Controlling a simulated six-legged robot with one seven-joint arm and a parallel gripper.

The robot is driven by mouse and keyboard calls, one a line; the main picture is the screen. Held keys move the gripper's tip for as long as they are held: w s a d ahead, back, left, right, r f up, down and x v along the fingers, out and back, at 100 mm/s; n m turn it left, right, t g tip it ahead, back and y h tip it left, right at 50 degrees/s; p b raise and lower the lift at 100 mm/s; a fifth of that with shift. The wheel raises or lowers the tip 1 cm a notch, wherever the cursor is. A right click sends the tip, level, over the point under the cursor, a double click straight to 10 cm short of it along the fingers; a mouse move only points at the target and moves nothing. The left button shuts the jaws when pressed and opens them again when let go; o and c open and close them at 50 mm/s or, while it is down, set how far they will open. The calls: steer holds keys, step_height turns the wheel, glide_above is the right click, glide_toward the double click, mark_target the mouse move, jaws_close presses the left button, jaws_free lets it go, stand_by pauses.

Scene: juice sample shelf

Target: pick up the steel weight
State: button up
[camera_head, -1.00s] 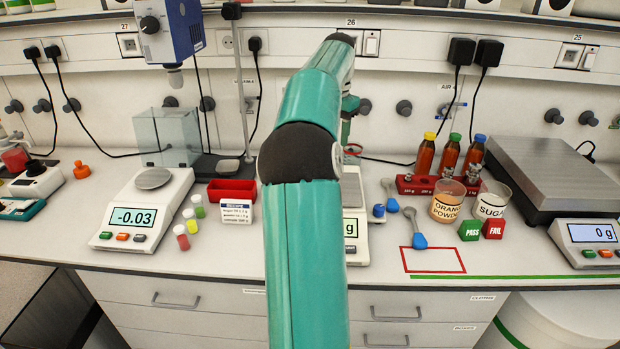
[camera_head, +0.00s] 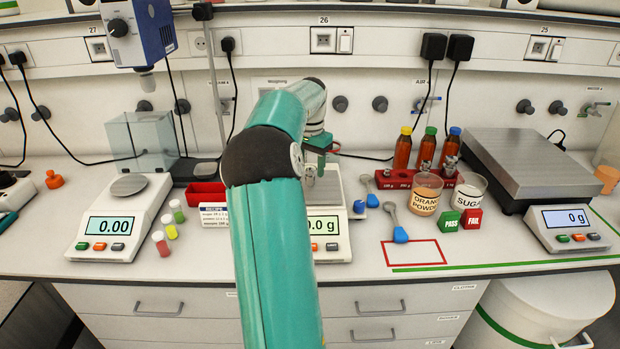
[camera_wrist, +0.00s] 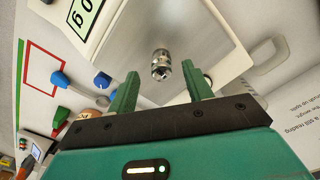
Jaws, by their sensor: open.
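The steel weight (camera_wrist: 161,62) is a small shiny cylinder with a knob, standing on the pale pan of the middle scale (camera_wrist: 215,30) in the wrist view. My gripper (camera_wrist: 160,69) is open, and its two green fingers point toward the weight, one to each side of it in the picture. Nothing is between the fingers' bases. In the head view my gripper (camera_head: 316,165) is over the middle scale (camera_head: 328,225), whose visible display ends in ".0 g". A small grey shape under the fingers there is partly hidden, and contact cannot be told.
A red block (camera_head: 400,183) with more steel weights stands right of the middle scale, before several bottles. A red bin (camera_head: 205,192) and small vials (camera_head: 170,228) are left.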

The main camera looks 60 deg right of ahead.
step_height(320, 180, down, 4)
steer(key=shift+w+r, duration=0.1)
steer(key=shift+r, duration=0.15)
steer(key=shift+c, duration=0.4)
jaws_close()
steer(key=shift+r, duration=0.2)
